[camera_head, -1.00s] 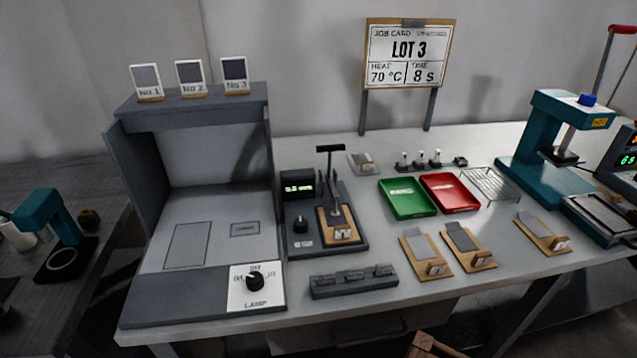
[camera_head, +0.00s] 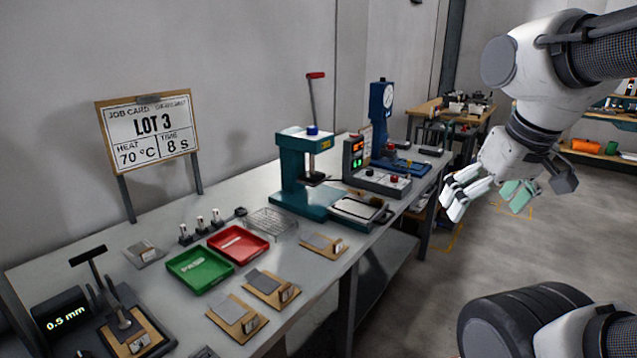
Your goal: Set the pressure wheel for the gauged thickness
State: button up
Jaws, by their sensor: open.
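The teal press (camera_head: 291,165) stands at the back of the bench with a round blue knob (camera_head: 313,130) on top, which may be the pressure wheel. Any marks on the knob are too small to read. My gripper (camera_head: 488,198) is open and empty, in the air to the right of the bench, well apart from the press.
A job card (camera_head: 150,130) reads LOT 3, 70 °C, 8 s. Green (camera_head: 200,268) and red (camera_head: 238,243) trays, a wire rack (camera_head: 271,223) and several tagged boards crowd the bench. A control box (camera_head: 358,160) and a blue dial stand (camera_head: 382,115) are beyond the press. The floor at right is open.

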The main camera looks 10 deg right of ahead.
aim_at(311, 130)
jog(key=i+l+u, duration=0.3)
jog(key=l, duration=0.25)
jog(key=i+l+u, duration=0.3)
jog(key=l, duration=0.4)
jog(key=i+l+u, duration=0.25)
jog(key=l, duration=0.5)
jog(key=i+l+u, duration=0.15)
jog(key=l, duration=0.2)
jog(key=i, duration=0.05)
